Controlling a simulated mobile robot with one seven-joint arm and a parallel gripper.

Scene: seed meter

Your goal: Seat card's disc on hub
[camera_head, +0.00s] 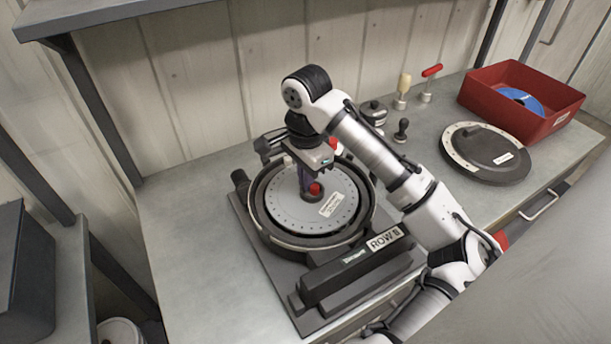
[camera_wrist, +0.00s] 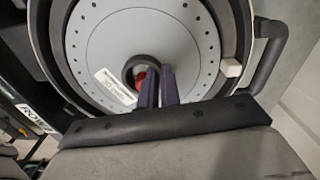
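The grey seed disc (camera_head: 290,211), with small holes around its edge and a white label, lies face up within the round dark housing of the meter (camera_head: 258,228). It also fills much of the wrist view (camera_wrist: 200,45). A dark collar (camera_wrist: 128,72) rings its centre hole. A red part (camera_head: 315,188), seemingly the hub, shows inside the collar. My gripper (camera_head: 306,190) points down at the centre. Its purple fingers (camera_wrist: 158,75) are close together, seemingly pinching the collar's wall. Whether the disc rests fully on the hub cannot be told. The card is not identifiable.
A ROW 8 plate (camera_head: 384,238) marks the meter's front. To the right, a round dark lid (camera_head: 487,160) lies near a red bin (camera_head: 545,120) holding a blue disc (camera_head: 520,97). Several small tools stand at the back. The bench's left side (camera_head: 185,235) is clear.

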